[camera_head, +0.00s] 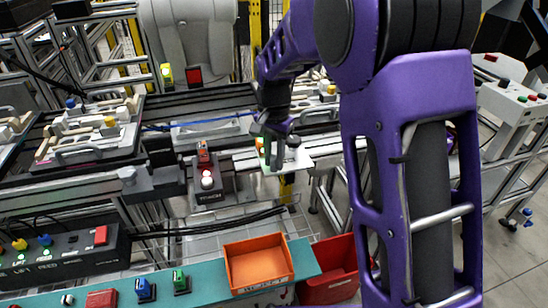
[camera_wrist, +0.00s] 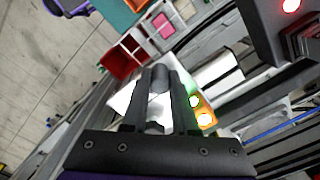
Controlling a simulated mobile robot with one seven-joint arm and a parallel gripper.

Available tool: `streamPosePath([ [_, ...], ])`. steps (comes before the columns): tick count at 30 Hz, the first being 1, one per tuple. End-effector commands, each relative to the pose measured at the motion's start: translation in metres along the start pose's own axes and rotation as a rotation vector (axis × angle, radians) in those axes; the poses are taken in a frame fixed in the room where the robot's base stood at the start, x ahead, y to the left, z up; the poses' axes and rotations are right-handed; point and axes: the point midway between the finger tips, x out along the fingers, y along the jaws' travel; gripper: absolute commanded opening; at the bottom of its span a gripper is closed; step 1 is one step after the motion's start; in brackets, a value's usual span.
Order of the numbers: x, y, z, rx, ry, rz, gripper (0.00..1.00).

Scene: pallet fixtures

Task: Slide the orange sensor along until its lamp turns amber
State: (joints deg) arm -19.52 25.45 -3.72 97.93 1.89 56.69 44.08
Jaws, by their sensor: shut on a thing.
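The orange sensor (camera_wrist: 209,108) shows in the wrist view just right of my fingers, on a pale plate. It bears two lit spots, one greenish and one pale yellow-white. In the head view a small part of the orange sensor (camera_head: 259,143) shows left of my gripper, with a green glow. My gripper (camera_head: 277,152) points down over the white plate (camera_head: 301,163). In the wrist view my gripper (camera_wrist: 160,85) is shut on a grey knob-like piece between its fingers. My fingers hide part of that piece, and I cannot tell how it joins the sensor.
A dark box with a lit white button and red switch (camera_head: 205,178) stands left of the plate. An orange bin (camera_head: 230,270) is on the teal shelf (camera_head: 210,288) below, with a red bin (camera_head: 330,286) beside it. Rails and fixture trays (camera_head: 85,135) lie at left.

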Motion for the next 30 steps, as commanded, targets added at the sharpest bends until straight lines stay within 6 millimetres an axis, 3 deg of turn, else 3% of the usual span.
streamPosePath([
  [13, -0.002, 0.004, -0.004, 0.003, 0.001, -0.001, 0.00],
  [24, -0.002, 0.059, -0.061, 0.006, 0.003, -0.002, 0.00],
  [30, -0.001, 0.068, -0.069, 0.001, 0.004, -0.002, 0.00],
])
